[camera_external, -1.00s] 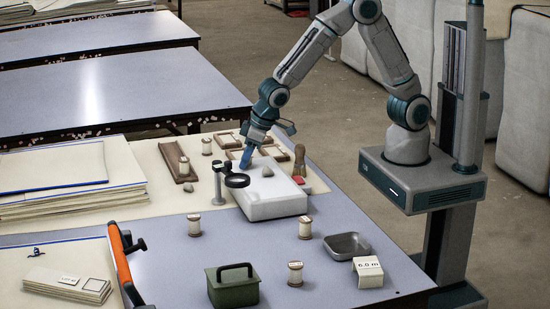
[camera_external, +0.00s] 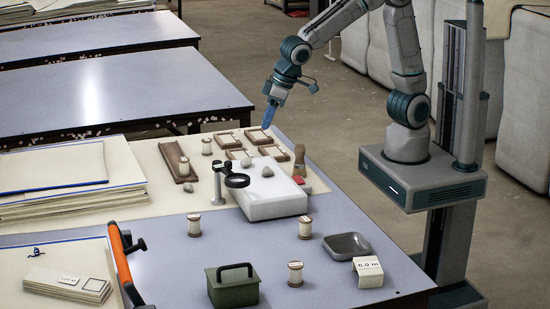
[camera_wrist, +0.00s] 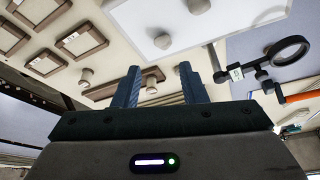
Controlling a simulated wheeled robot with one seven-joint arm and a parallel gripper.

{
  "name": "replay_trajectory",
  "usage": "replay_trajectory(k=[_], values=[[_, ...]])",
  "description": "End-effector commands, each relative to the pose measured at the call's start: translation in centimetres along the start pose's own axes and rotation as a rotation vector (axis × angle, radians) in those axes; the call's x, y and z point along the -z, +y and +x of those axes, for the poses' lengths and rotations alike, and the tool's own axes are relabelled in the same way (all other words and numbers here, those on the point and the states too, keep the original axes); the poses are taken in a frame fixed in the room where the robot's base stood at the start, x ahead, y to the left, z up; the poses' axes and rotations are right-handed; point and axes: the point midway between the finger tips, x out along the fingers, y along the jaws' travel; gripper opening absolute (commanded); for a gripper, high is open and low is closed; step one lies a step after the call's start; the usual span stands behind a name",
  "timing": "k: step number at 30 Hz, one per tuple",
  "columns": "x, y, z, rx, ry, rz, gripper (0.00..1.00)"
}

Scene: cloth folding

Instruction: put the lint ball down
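Two small grey lumps lie on top of a white box (camera_external: 275,203). One lump (camera_external: 246,162), near the box's far left edge, lies where my gripper was before, so it appears to be the lint ball. The other lump (camera_external: 267,172) lies a little to its right and nearer. In the wrist view the lint ball seems to be the lower lump (camera_wrist: 163,41), with the second lump (camera_wrist: 198,6) above it. My gripper (camera_external: 266,127) is raised beyond the far side of the box, clear of both lumps. Its two blue fingers (camera_wrist: 162,84) are apart with nothing between them.
A magnifier (camera_external: 237,181) on a post stands at the box's left side. Several wooden frames (camera_external: 272,154) lie beyond the box, and a brush (camera_external: 299,160) stands to its right. Spools, a green case (camera_external: 233,287) and a grey tray (camera_external: 346,246) occupy the near table.

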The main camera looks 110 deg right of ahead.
Motion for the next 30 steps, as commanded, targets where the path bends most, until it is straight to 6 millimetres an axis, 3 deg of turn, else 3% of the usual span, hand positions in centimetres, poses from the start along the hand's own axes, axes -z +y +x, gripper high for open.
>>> replay_trajectory(k=[5, 9, 15, 21, 30], values=[[-5.0, 2.4, -4.1, 0.035, -0.054, -0.085, 0.38], [-10.1, 4.2, -6.9, 0.068, -0.102, -0.181, 0.38], [-15.9, 5.8, -9.0, 0.104, -0.148, -0.297, 0.38], [-18.2, 6.3, -9.6, 0.119, -0.166, -0.346, 0.38], [-18.3, 6.3, -9.6, 0.120, -0.169, -0.349, 0.38]])
